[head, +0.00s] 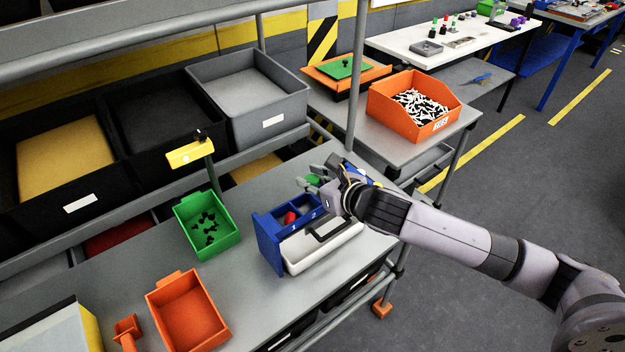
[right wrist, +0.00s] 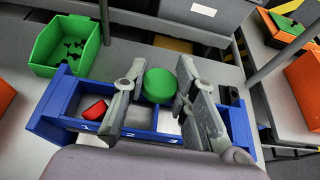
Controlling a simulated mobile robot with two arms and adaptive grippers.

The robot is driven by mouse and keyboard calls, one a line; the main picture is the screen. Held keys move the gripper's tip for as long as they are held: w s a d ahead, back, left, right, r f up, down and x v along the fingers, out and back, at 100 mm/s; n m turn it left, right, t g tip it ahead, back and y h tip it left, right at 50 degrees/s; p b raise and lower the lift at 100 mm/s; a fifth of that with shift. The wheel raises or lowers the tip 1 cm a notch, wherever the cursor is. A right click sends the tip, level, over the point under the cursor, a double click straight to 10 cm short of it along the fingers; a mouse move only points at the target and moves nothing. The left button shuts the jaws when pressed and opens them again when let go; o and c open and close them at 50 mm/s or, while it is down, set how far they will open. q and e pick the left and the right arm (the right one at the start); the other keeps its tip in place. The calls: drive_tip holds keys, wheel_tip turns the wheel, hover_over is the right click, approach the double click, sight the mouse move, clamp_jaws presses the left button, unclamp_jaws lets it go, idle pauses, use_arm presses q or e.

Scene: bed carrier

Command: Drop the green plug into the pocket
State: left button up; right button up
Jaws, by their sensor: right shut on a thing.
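The green plug (right wrist: 159,86) is between the two fingers of my right gripper (right wrist: 161,75), which is shut on it. In the head view the plug (head: 314,179) shows as a small green patch at the fingertips. Below is the blue carrier (head: 268,243), with pockets marked 1, 2 and 3 in the right wrist view (right wrist: 52,105). A red plug (right wrist: 95,109) lies in pocket 1. The plug is held above the middle part of the carrier; my fingers partly hide the pockets. My left gripper is not in view.
A white bin with a black handle (head: 325,248) stands against the carrier's front. A green bin of black parts (head: 207,226) and an orange bin (head: 188,316) stand on the grey bench. A shelf post (head: 357,85) rises behind my right gripper. Bench between the bins is clear.

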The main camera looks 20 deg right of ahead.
drive_tip(key=o, duration=0.9)
drive_tip(key=shift+c, duration=0.2)
drive_tip(key=v, duration=1.2)
drive_tip(key=shift+f, duration=0.1)
